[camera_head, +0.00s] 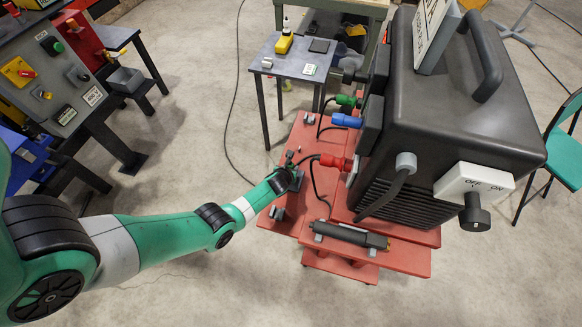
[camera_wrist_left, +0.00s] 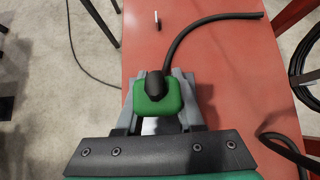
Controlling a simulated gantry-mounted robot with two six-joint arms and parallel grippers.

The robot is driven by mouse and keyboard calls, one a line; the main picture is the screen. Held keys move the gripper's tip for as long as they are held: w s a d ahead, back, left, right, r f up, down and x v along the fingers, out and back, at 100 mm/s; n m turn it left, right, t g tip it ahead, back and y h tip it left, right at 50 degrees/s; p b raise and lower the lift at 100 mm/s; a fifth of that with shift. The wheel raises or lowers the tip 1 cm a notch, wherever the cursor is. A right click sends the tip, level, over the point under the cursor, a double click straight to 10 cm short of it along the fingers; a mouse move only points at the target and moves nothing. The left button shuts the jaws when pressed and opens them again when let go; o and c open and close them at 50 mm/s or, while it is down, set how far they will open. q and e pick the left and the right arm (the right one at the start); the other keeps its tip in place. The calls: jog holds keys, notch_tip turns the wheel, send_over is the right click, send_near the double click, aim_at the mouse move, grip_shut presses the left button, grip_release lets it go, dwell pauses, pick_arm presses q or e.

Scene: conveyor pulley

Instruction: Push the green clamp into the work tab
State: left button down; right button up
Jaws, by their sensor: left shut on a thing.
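My left gripper (camera_head: 292,168) is over the left edge of the red table (camera_head: 340,262). In the left wrist view its two grey fingers (camera_wrist_left: 158,106) are shut on the green clamp (camera_wrist_left: 158,94), one on each side of the green body. The clamp has a black boot on top and a black cable curving away to the upper right. A pale strip shows between the fingers below the clamp; I cannot tell what it is or whether the clamp touches it. I cannot pick out the work tab for certain. My right gripper is not in view.
A large black machine (camera_head: 455,110) stands on the red table, with red (camera_head: 336,162), blue (camera_head: 346,121) and green (camera_head: 346,100) plugs at its left side. A black cylinder (camera_head: 349,236) lies at the front. Small grey brackets (camera_head: 277,213) sit on the table's left edge.

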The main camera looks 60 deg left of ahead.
pick_arm(q)
jog(key=shift+f, duration=0.15)
jog(key=shift+c, duration=0.2)
grip_release()
dwell(0.4)
jog(key=shift+o, duration=0.2)
